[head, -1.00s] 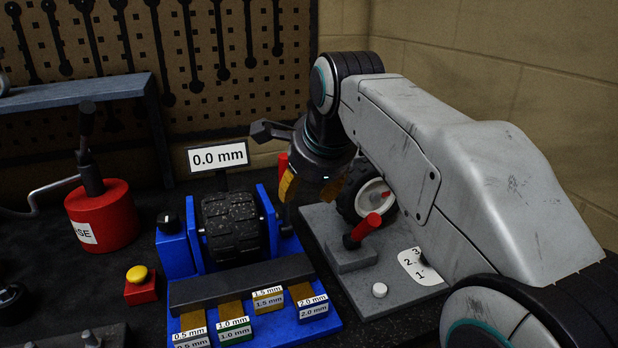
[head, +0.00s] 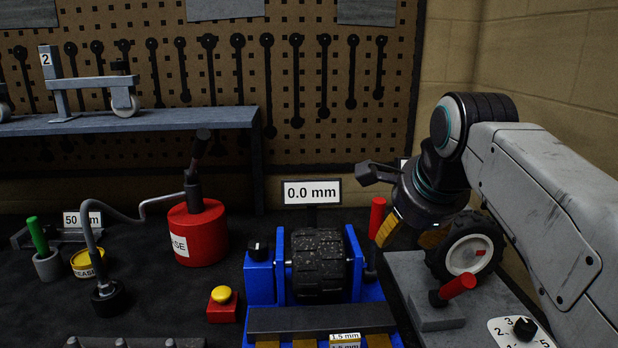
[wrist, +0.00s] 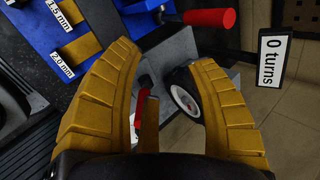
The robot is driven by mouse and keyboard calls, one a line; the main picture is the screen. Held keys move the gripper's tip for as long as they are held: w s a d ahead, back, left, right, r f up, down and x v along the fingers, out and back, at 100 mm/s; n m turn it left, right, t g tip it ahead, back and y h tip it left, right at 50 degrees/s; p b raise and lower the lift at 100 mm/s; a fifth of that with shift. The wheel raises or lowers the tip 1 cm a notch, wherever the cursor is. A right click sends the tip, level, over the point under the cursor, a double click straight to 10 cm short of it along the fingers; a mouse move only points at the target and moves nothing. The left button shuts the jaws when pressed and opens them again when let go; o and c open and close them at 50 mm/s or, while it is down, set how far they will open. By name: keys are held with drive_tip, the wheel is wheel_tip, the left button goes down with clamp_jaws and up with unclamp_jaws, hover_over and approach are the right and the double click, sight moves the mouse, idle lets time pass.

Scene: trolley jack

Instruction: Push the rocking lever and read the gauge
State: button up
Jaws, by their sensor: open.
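A red-handled lever (head: 377,217) stands upright at the right side of the blue fixture (head: 260,283), beside its black tyre (head: 318,262). The same red handle shows at the top of the wrist view (wrist: 210,17). The gauge display (head: 312,191) behind the tyre reads 0.0 mm. My gripper (head: 410,236) is open, with yellow fingers just right of the red handle in the head view. In the wrist view my gripper (wrist: 165,62) has nothing held between its fingers; I cannot tell whether a finger touches the lever.
A grey plate with a second red lever (head: 458,286) and a white-rimmed wheel (head: 467,254) stands at the right. A "0 turns" sign (wrist: 271,55) is near it. A red cylinder (head: 198,232) and a yellow button (head: 221,295) stand left of the fixture.

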drive_tip(key=s+f+n+g+p, duration=0.1)
drive_tip(key=s+f+n, duration=0.2)
drive_tip(key=f+n, duration=0.5)
drive_tip(key=s+f+n+g, duration=0.1)
drive_tip(key=s+f+n, duration=0.3)
drive_tip(key=n, duration=0.6)
drive_tip(key=s+f+g+p, duration=0.1)
drive_tip(key=s+f+p, duration=0.1)
drive_tip(key=s, duration=0.4)
drive_tip(key=s+f+n+g+p, duration=0.1)
drive_tip(key=s+f+p, duration=0.1)
drive_tip(key=s+p, duration=0.2)
drive_tip(key=s, duration=0.3)
drive_tip(key=shift+a+f, duration=0.15)
drive_tip(key=shift+a, duration=0.25)
drive_tip(key=shift+o, duration=0.3)
drive_tip(key=p+v, duration=0.2)
drive_tip(key=v, duration=0.1)
drive_tip(key=shift+w+r, duration=0.1)
drive_tip(key=shift+r, duration=0.3)
drive_tip(key=shift+r+p, duration=0.25)
drive_tip(key=shift+p, duration=0.15)
drive_tip(key=shift+c, duration=0.3)
drive_tip(key=shift+w, duration=0.1)
